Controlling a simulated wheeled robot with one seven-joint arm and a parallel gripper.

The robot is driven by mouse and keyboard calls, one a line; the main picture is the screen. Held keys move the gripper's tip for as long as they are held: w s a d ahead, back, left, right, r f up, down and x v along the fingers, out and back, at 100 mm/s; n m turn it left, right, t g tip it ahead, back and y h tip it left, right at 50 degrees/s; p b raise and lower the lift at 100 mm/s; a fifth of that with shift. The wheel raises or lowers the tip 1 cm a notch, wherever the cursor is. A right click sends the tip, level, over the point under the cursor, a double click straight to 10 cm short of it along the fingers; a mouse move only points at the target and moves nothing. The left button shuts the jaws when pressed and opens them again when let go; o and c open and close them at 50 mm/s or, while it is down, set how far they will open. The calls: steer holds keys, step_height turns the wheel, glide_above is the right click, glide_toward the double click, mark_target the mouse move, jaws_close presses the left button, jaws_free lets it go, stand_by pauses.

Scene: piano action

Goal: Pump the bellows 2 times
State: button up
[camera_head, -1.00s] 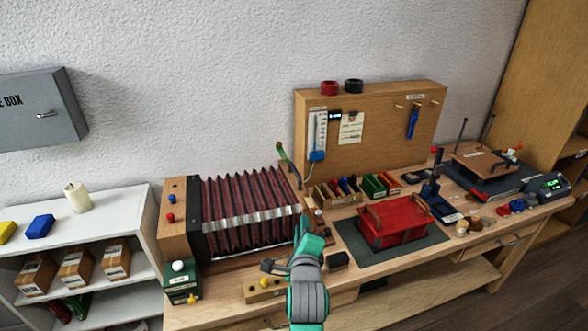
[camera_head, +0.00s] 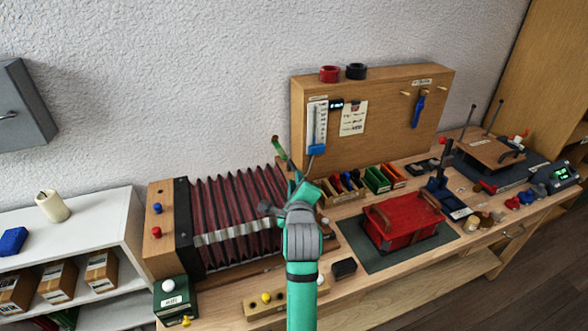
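The bellows (camera_head: 238,214) has dark red pleats with a pale band across the front and lies on the left part of the wooden bench. Its left end is a wooden board with a black frame (camera_head: 184,226). A green handle (camera_head: 279,149) rises behind its right end. My teal and grey gripper (camera_head: 288,196) is in front of the right end of the bellows, below the green handle in the picture. My wrist hides part of that end. I cannot tell whether the fingers touch anything or how far apart they are.
A red lidded box (camera_head: 402,222) sits on a dark mat right of my arm. A green box with a white knob (camera_head: 172,298) and a wooden block with yellow knobs (camera_head: 268,300) sit at the front left.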

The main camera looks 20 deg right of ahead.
mark_target(295, 168)
steer(key=x, duration=0.8)
steer(key=shift+s, duration=0.1)
jaws_close()
